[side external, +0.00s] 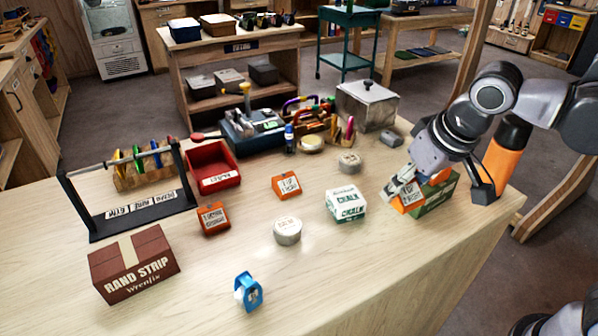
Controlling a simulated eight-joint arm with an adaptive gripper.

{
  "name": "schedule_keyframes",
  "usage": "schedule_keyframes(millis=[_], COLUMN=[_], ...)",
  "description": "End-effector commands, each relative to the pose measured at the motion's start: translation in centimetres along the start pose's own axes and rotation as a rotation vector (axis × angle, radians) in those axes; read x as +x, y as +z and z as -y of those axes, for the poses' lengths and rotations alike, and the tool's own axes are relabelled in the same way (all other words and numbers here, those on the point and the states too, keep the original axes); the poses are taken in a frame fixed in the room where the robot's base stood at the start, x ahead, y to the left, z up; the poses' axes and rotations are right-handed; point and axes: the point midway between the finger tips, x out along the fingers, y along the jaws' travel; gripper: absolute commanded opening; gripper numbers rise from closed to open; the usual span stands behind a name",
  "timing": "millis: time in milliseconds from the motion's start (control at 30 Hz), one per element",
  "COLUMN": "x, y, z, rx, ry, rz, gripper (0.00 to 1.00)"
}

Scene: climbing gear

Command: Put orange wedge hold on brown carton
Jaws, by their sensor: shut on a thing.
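The brown carton (135,263), marked RAND STRIP, stands at the table's left front with a tan strip over its top. My gripper (405,192) is at the right side of the table, far from the carton, and points down. It is shut on an orange wedge hold (410,203) with a white label. The hold is right against a green box (437,198) in the picture; I cannot tell whether they touch. Part of the hold is hidden by my gripper. Two other orange labelled blocks, one left of centre (213,218) and one at centre (286,184), lie on the table.
A white-green chalk box (346,204), a round tin (288,231) and a blue-white item (248,291) stand between my gripper and the carton. A dark rack (130,205) and red bin (213,168) stand behind the carton.

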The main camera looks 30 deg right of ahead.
Motion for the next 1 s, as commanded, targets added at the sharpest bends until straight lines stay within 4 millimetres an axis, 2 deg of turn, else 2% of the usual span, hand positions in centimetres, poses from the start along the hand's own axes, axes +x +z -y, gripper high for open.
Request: schedule_keyframes(millis=[133, 267, 600, 800, 1000], x=[-0.8, -1.6, -2.7, -2.6, -1.9], y=[-2.1, -5.0, -12.3, -15.6, -17.9], z=[1.3, 3.7, 11.7, 16.9, 22.3], rx=[-0.023, -0.058, -0.159, -0.220, -0.278], ry=[-0.010, -0.025, -0.067, -0.091, -0.115], rz=[-0.001, -0.001, -0.001, -0.002, -0.002], gripper=[0.18, 0.18, 0.18, 0.18, 0.18])
